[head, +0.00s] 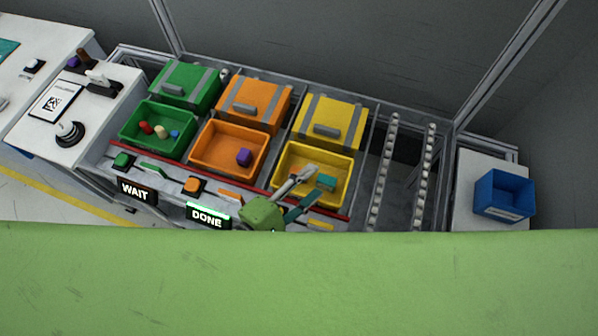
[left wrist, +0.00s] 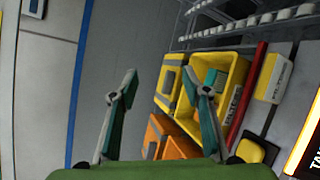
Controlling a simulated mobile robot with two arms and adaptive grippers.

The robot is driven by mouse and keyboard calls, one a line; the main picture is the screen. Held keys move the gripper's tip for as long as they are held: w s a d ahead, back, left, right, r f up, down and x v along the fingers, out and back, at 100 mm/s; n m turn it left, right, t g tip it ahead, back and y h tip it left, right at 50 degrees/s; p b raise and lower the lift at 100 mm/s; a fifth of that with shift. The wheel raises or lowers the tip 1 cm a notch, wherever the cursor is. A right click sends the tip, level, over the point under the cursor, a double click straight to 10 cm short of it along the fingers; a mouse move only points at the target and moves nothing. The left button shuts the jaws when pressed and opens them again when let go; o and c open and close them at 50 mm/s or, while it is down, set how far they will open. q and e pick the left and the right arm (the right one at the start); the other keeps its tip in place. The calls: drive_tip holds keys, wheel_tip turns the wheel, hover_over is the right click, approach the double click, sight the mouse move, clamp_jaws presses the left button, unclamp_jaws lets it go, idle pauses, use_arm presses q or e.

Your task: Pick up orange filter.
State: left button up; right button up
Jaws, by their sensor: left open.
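I cannot make out a separate orange filter. The orange open bin (head: 207,165) in the middle of the front row holds a small purple block (head: 244,157). The orange lidded box (head: 254,103) stands behind it. My left gripper (head: 314,181) is open with nothing between its fingers, over the yellow open bin (head: 282,178). A teal block (head: 326,182) lies in that bin. In the left wrist view the open fingers (left wrist: 160,76) show, with the yellow bin (left wrist: 236,72) and teal block (left wrist: 213,79) beyond. My right gripper is not seen.
A green open bin (head: 186,148) with small coloured pieces stands left. Green (head: 176,82) and yellow (head: 344,119) lidded boxes stand behind. A red rail (head: 215,185) runs along the front, above WAIT and DONE signs. A blue bin (head: 504,194) stands right, past roller tracks (head: 383,175).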

use_arm(q)
drive_tip(key=a+f+n+y, duration=0.2)
drive_tip(key=f+n, duration=0.1)
drive_tip(key=n, duration=0.3)
drive_tip(key=a+f+n+y, duration=0.2)
drive_tip(key=f+n, duration=0.1)
drive_tip(key=n, duration=0.3)
drive_tip(key=a+f+n+y, duration=0.2)
drive_tip(key=f+n, duration=0.1)
drive_tip(key=n, duration=0.3)
drive_tip(key=shift+s+a+f+y+p, duration=0.2)
drive_tip(key=shift+s+f+y+p, duration=0.1)
drive_tip(key=shift+f+y, duration=0.1)
drive_tip(key=x, duration=1.3)
drive_tip(key=shift+w+d+r, duration=0.1)
drive_tip(key=shift+w, duration=0.3)
drive_tip(key=shift+s, duration=0.1)
drive_tip(key=c, duration=0.7)
